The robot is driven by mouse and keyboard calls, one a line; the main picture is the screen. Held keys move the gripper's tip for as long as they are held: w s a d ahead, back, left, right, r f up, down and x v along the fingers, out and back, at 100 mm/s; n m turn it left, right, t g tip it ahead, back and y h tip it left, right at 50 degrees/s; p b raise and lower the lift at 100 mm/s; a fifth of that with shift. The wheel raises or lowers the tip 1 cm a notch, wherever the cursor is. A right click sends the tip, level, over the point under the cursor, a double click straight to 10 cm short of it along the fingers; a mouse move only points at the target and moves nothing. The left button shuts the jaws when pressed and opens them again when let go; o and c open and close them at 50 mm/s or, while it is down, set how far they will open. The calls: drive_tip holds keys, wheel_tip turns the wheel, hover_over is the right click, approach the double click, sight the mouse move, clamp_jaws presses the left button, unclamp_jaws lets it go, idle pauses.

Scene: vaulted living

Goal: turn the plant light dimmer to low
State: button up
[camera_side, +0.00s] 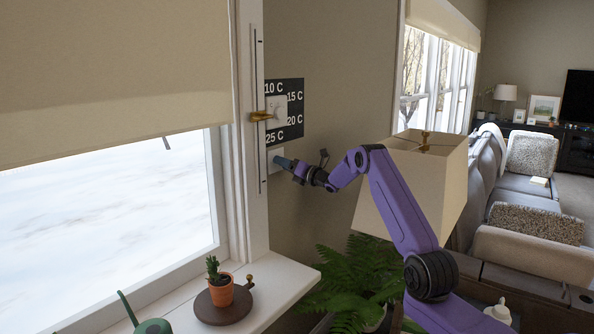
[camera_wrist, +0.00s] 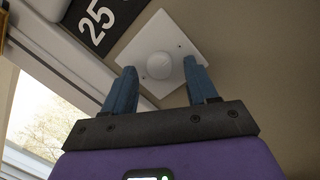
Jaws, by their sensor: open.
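The dimmer is a square white wall plate (camera_wrist: 178,40) with a round white knob (camera_wrist: 159,66) at its middle, seen in the wrist view. In the side view the plate (camera_side: 276,152) shows just below the black temperature panel, partly hidden by my gripper (camera_side: 281,161). In the wrist view my gripper (camera_wrist: 159,70) is open, with its two blue fingers on either side of the knob. A gap shows between each finger and the knob. I cannot tell how far the fingertips are from the wall. No setting marks are readable on the plate.
A black temperature panel (camera_side: 298,95) with a white dial sits directly above. A brass lever (camera_side: 261,116) is on the window frame to the left. A lampshade (camera_side: 445,180) and fern (camera_side: 350,285) are near my arm. A potted plant (camera_side: 221,293) stands on the sill.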

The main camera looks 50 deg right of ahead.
drive_tip(key=s+f, duration=0.2)
drive_tip(key=s, duration=1.5)
drive_tip(key=shift+f, duration=0.15)
